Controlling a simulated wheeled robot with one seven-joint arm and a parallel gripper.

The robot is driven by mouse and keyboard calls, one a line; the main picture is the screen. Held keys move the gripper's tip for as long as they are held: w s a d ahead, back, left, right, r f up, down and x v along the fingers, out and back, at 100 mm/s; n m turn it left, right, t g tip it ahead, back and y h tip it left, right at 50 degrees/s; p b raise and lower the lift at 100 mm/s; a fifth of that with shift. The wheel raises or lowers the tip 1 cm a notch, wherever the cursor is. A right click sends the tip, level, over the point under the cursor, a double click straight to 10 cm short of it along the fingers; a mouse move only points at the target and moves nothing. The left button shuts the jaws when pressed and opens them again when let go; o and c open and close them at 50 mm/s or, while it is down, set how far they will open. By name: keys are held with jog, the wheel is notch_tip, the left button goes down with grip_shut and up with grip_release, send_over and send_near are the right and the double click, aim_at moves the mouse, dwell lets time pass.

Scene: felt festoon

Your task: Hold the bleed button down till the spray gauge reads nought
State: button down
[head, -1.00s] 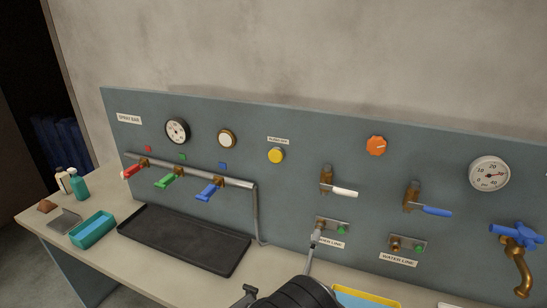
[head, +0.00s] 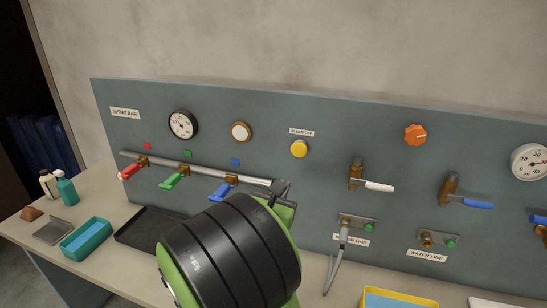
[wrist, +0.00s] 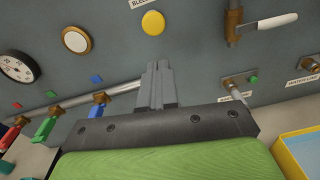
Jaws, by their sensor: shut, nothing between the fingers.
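The yellow bleed button (head: 299,149) sits on the grey-blue panel under a small label. In the wrist view the yellow button (wrist: 153,22) is just beyond my fingertips, at the top centre. My gripper (head: 281,186) is shut and empty, below the button in the head view; its fingers (wrist: 157,70) are together in the wrist view, apart from the button. The spray gauge (head: 183,124) is a white dial with a black rim, right of the SPRAY BAR label; it also shows in the wrist view (wrist: 18,67). Its needle is too small to read surely.
A white-faced brass round fitting (head: 241,131) lies between gauge and button. Red (head: 132,171), green (head: 173,181) and blue (head: 222,190) levers hang on the spray pipe. A white-handled valve (head: 376,185) and an orange knob (head: 415,134) are to the right.

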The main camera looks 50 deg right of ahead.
jog(key=w+n, duration=0.1)
jog(key=n, duration=0.1)
jog(key=p, duration=0.5)
send_near(298, 150)
jog(key=x, duration=0.6)
jog(key=shift+w+d+f, duration=0.1)
jog(key=shift+d+f, duration=0.05)
jog(key=shift+d, duration=0.25)
